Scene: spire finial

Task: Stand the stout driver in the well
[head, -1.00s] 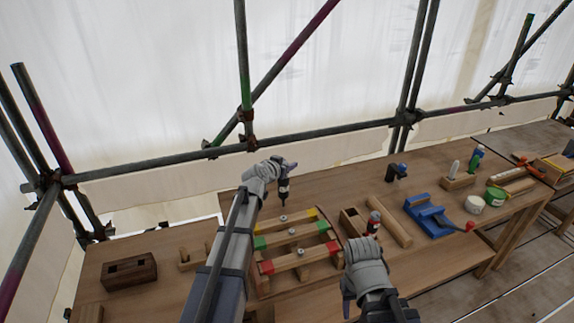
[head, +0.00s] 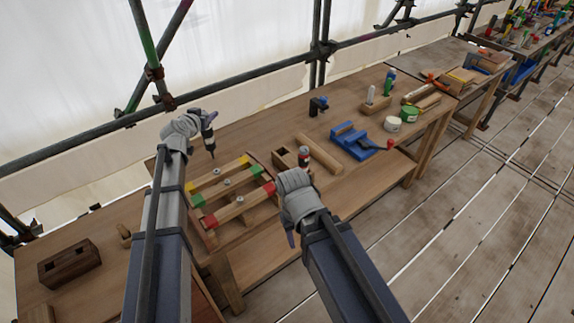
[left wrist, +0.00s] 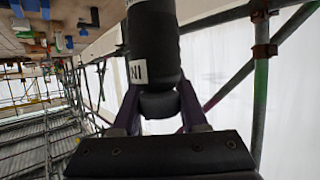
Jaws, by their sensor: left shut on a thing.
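My left gripper (head: 208,118) is shut on a dark driver (head: 208,141), held upright with its thin tip down, above the back of the wooden frame with coloured corners. In the left wrist view the driver's thick black handle (left wrist: 153,45), with white lettering, sits between the purple fingers (left wrist: 158,108). A second driver with a red and black handle (head: 304,155) stands by an open-topped wooden box (head: 281,158). A dark wooden block (head: 70,264) with two openings lies far left. I cannot tell which opening is the well. My right gripper (head: 291,236) hangs before the bench; its jaws are unclear.
The wooden frame (head: 232,209) has red, green and yellow corners. A blue vise (head: 354,143), a wooden bar (head: 319,153), a small black clamp-like thing (head: 318,106) and white and green tubs (head: 392,124) stand to the right. Scaffold poles run behind the bench.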

